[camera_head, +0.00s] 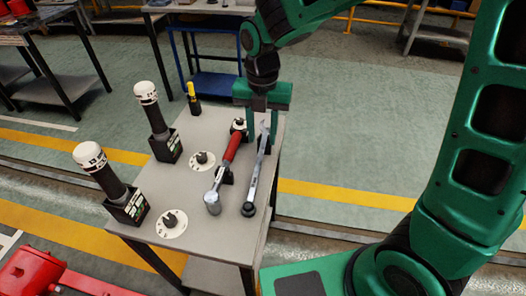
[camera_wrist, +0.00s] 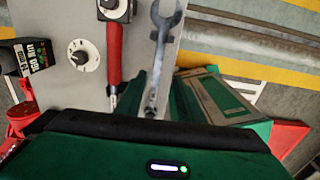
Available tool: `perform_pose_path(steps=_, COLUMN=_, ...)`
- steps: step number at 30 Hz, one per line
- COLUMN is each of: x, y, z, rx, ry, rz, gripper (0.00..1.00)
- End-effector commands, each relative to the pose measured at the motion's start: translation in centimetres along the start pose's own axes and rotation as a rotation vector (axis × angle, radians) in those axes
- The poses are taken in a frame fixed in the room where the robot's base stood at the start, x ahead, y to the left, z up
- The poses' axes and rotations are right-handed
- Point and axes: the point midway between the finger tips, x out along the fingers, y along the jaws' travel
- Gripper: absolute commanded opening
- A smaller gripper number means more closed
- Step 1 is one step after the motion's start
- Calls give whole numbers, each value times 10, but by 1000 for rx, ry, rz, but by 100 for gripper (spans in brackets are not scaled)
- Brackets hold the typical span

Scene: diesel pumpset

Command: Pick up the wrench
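The wrench (camera_head: 256,170) is a long silver tool near the right edge of the grey table. It seems to rest on small dark supports. In the wrist view the wrench (camera_wrist: 158,60) has its open-jawed head at the top, and its lower part runs down behind the gripper body. My gripper (camera_head: 263,122) is over the far end of the wrench, pointing down. In the wrist view its green fingers (camera_wrist: 158,98) stand apart, one on each side of the wrench. I see no contact, and their exact height over it is hard to tell.
A red-handled tool (camera_head: 231,150) lies close left of the wrench, also in the wrist view (camera_wrist: 114,55). Two white-capped black cylinders in holders (camera_head: 168,148), two round dials (camera_head: 202,160) and a yellow-black item (camera_head: 193,98) occupy the table's left and back. A red object (camera_head: 35,270) stands front left.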

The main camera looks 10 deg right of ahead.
Motion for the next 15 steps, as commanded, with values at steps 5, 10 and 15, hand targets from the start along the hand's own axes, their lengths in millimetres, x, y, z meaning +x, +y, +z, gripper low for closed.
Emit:
perform_pose_path(steps=5, x=25, y=0, z=0, rx=2, ry=2, rz=-2, gripper=35)
perform_pose_path(steps=10, x=34, y=0, z=1, rx=3, ry=0, rz=0, gripper=35)
perform_pose_path(steps=15, x=53, y=2, z=5, rx=4, ry=2, rz=-2, gripper=35)
